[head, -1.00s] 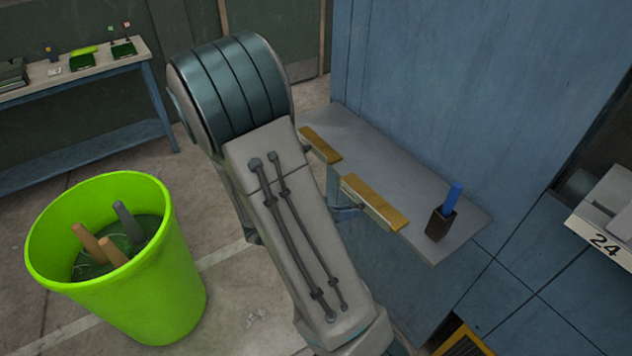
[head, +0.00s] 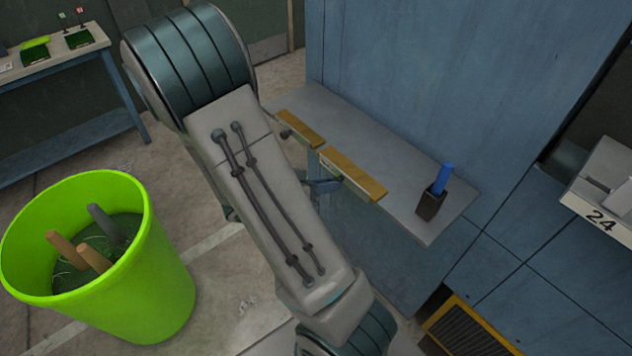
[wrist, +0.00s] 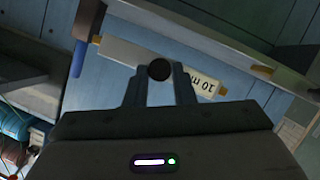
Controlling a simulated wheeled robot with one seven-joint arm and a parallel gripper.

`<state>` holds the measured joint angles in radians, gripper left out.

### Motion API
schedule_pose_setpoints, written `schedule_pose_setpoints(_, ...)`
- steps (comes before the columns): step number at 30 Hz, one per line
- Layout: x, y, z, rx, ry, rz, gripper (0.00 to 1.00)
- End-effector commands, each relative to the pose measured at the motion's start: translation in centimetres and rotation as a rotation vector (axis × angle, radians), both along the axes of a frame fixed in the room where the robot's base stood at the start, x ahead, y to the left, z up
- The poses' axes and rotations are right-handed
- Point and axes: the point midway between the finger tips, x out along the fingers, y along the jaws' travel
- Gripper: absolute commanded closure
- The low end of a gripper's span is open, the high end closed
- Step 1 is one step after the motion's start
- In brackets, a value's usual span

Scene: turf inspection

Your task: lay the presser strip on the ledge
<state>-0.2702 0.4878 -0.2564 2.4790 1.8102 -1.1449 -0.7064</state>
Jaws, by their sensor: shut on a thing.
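In the wrist view, my gripper (wrist: 159,80) is shut on a pale bar with yellowish ends, which looks like the presser strip (wrist: 120,50). A round dark knob (wrist: 159,70) shows between the fingers, and the bar carries an upside-down "10 m…" label. The bar appears apart from the ledge.
A dark cup (head: 431,206) with a blue stick (head: 442,178) stands near the ledge's right end. A lime-green bin (head: 165,290) holding several handles stands on the floor at left. A workbench (head: 60,60) is at back left. The ledge's middle is clear.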

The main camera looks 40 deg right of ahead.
Motion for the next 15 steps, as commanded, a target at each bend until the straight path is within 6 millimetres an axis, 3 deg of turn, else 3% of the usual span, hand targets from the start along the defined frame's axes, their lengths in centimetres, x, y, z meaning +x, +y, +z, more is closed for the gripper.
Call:
schedule_pose_setpoints(12, 0.2, -4.3, 0.0, -0.002, 0.000, -0.004, 1.00)
schedule_pose_setpoints(15, 0.3, -4.3, -1.3, -0.002, 0.003, -0.001, 1.00)
